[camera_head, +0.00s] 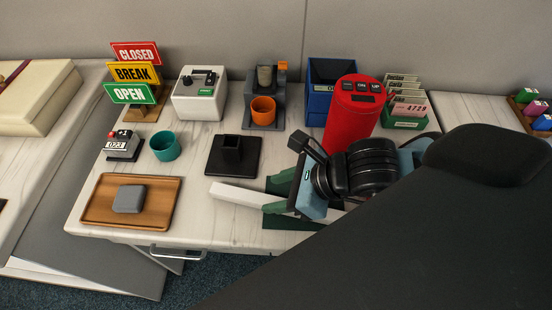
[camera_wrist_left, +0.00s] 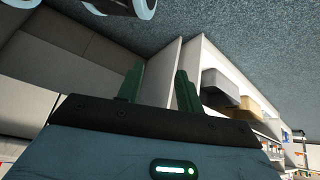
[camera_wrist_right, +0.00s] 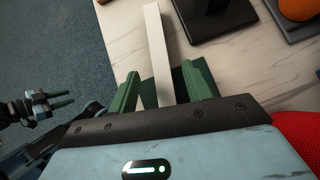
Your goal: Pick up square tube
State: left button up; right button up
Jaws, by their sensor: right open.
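The white square tube (camera_head: 237,195) lies near the front of the marble-look table, its near end toward my right gripper. My right gripper (camera_head: 268,197) is open, with one green finger on each side of the tube. In the right wrist view the tube (camera_wrist_right: 156,40) runs between the fingers (camera_wrist_right: 163,82), with gaps beside it. A dark green pad (camera_wrist_right: 184,88) shows beneath the tube there. My left gripper (camera_wrist_left: 158,84) is open and empty, away from the table over the floor.
A black square holder on a flat base (camera_head: 232,152) stands just behind the tube. A wooden tray (camera_head: 103,190) with a grey block is at left. A teal cup (camera_head: 165,147), an orange cup (camera_head: 263,110) and a red cylinder (camera_head: 352,120) stand farther back.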

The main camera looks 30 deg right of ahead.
aim_at(254, 197)
jog(key=shift+w+a+f, duration=0.3)
jog(key=shift+w, duration=0.05)
jog(key=shift+x, duration=2.25)
grip_shut()
